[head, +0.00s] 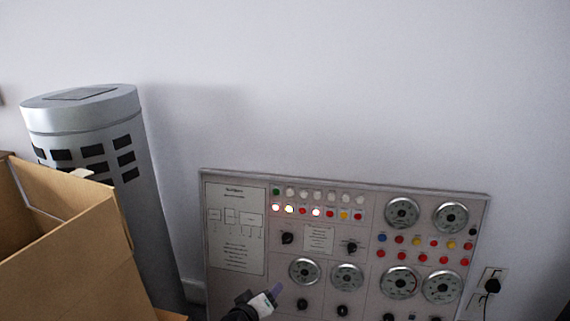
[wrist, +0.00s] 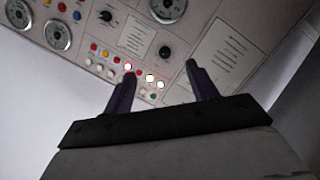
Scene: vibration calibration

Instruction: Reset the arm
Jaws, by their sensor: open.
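My gripper (head: 268,298) shows at the bottom of the head view, in front of the lower left part of a control panel (head: 236,258). In the wrist view my gripper (wrist: 157,82) has its two dark fingers spread wide apart with nothing between them. The same panel (wrist: 190,30) shows beyond the fingertips, tilted in that view. The panel carries round gauges, knobs, coloured buttons and several lit lamps. I cannot tell how far the fingertips are from the panel.
An open cardboard box (head: 70,255) stands at the left. Behind it is a tall grey cylinder (head: 150,200) with dark slots. A wall socket with a plug (head: 490,284) is right of the panel. The white wall above the panel is bare.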

